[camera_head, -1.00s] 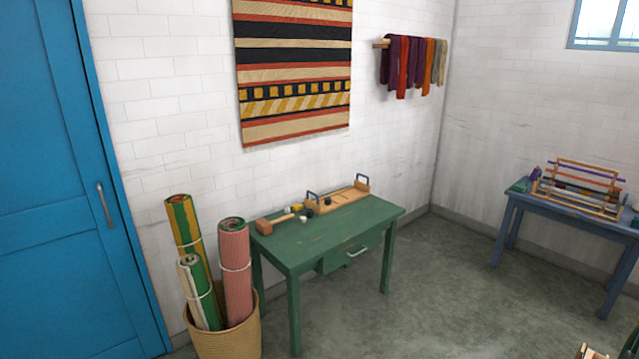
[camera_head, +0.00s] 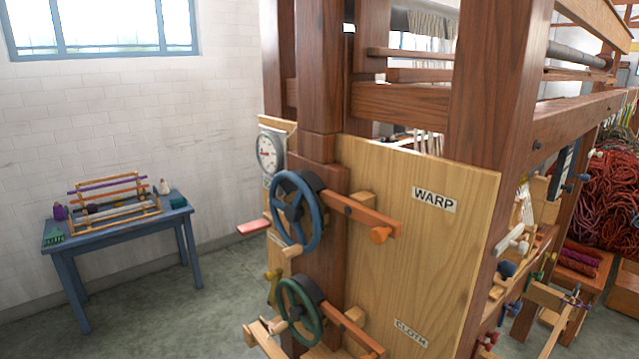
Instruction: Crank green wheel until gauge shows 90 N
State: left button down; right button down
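The green wheel (camera_head: 320,325) is low on the side of a large wooden loom, in front of a dark post. A blue wheel (camera_head: 318,215) is mounted above it. The round white gauge (camera_head: 268,155) is at the upper left of the loom's side; its reading is too small to tell. A board (camera_head: 395,270) beside the wheels carries a "WARP" label (camera_head: 435,199) at the top and a "CLOTH" label (camera_head: 410,333) lower down. Neither of my grippers is in view.
A blue table (camera_head: 120,222) with a small loom on it stands at the left by the white wall. Grey floor (camera_head: 205,300) is clear between table and loom. Red yarn (camera_head: 605,205) and tools on pegs are at the right.

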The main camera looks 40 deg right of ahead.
aim_at(302, 309)
jog(key=i+j+z, duration=0.1)
jog(key=i+z, duration=0.4)
jog(key=i+j+z, duration=0.25)
jog(key=z, duration=0.25)
jog(key=i+j+z, duration=0.3)
jog(key=z, duration=0.2)
jog(key=k+j+u, duration=0.25)
jog(key=k+j, duration=0.15)
jog(key=k, duration=0.1)
